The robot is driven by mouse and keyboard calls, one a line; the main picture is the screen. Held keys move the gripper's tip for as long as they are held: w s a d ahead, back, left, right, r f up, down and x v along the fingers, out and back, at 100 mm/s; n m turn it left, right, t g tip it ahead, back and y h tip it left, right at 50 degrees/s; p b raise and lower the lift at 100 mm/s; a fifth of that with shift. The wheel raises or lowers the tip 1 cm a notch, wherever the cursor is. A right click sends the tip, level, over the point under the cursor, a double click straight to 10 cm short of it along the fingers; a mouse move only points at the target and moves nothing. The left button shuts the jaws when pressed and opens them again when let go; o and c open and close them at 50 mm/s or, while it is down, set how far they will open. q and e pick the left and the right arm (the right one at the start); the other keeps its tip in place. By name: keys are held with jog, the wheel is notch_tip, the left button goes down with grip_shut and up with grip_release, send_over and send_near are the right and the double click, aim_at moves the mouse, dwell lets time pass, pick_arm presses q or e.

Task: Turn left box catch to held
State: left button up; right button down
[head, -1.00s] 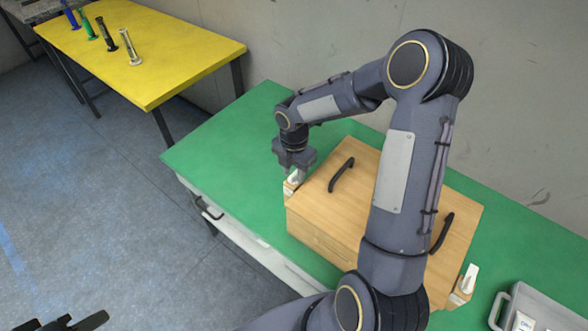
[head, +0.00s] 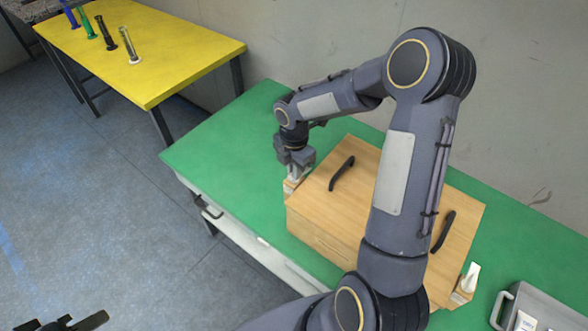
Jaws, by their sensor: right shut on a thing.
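A wooden box (head: 318,228) with two black handles on top stands on the green table. Its left catch (head: 292,182) is a small white lever on a wooden block at the box's left side. My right gripper (head: 295,170) reaches down over this catch and is shut on it, hiding most of the lever. The right catch (head: 471,277) is a white lever standing up at the box's right end. My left gripper (head: 75,322) shows only in part at the bottom left, away from the box; its jaws are not clear.
A yellow table (head: 165,60) at the back left holds several upright coloured tools. My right arm covers part of the box. The green top left of the box is clear.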

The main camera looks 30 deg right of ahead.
jog(key=m+b, duration=0.2)
jog(key=m, duration=0.2)
jog(key=m+b, duration=0.1)
jog(key=m, duration=0.3)
jog(key=m+b, duration=0.1)
jog(key=m, duration=0.3)
jog(key=shift+m, duration=0.3)
jog(key=shift+m+b, duration=0.55)
jog(key=shift+m, duration=1.05)
jog(key=shift+r+m, duration=0.1)
jog(key=shift+m, duration=0.2)
jog(key=c, duration=1.5)
grip_release()
